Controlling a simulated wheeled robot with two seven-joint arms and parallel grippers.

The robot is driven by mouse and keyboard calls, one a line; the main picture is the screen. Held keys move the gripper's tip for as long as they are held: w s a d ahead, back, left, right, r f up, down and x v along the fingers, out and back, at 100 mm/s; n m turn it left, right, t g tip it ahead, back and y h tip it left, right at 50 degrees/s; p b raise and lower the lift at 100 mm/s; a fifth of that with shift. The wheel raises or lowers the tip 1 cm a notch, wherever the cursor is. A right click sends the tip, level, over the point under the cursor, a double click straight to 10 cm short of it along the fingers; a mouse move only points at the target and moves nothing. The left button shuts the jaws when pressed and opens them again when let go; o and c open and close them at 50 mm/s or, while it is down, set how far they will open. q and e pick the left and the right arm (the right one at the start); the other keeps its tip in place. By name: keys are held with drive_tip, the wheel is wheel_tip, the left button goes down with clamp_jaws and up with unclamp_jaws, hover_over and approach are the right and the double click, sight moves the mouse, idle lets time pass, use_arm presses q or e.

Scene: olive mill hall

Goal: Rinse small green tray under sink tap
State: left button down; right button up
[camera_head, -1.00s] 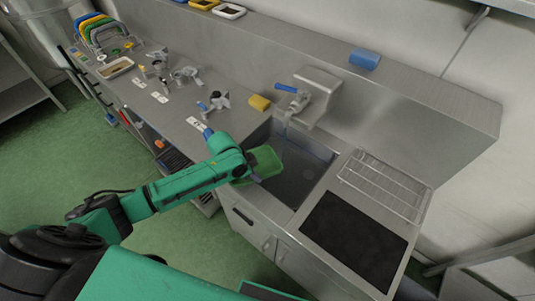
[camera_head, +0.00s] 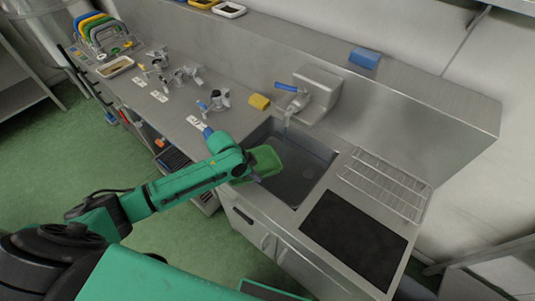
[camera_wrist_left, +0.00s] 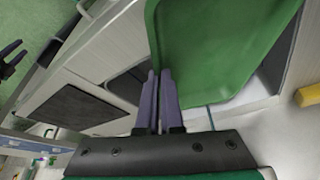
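The small green tray (camera_head: 264,160) is tilted over the near left part of the sink basin (camera_head: 305,178). In the left wrist view the tray (camera_wrist_left: 205,50) fills the upper middle. My left gripper (camera_head: 254,176) is shut on its edge, with the purple fingers (camera_wrist_left: 160,92) close together there. The tap (camera_head: 297,101) with its blue lever (camera_head: 286,87) stands at the back of the sink. A thin pale stream seems to come down from the spout, behind the tray. My right gripper (camera_wrist_left: 12,56) seems to show at the left edge of the left wrist view, fingers apart and empty.
A yellow sponge (camera_head: 259,102) lies left of the tap, and a blue block (camera_head: 364,58) sits on the ledge. A wire rack (camera_head: 385,184) and black mat (camera_head: 353,237) are right of the basin. Several metal fittings (camera_head: 214,101) stand on the counter at left.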

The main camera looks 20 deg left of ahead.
use_arm(q)
drive_tip(key=s+a+r, duration=0.2)
drive_tip(key=s+r, duration=0.2)
drive_tip(key=shift+s, duration=0.25)
idle(0.4)
drive_tip(key=shift+a, duration=0.1)
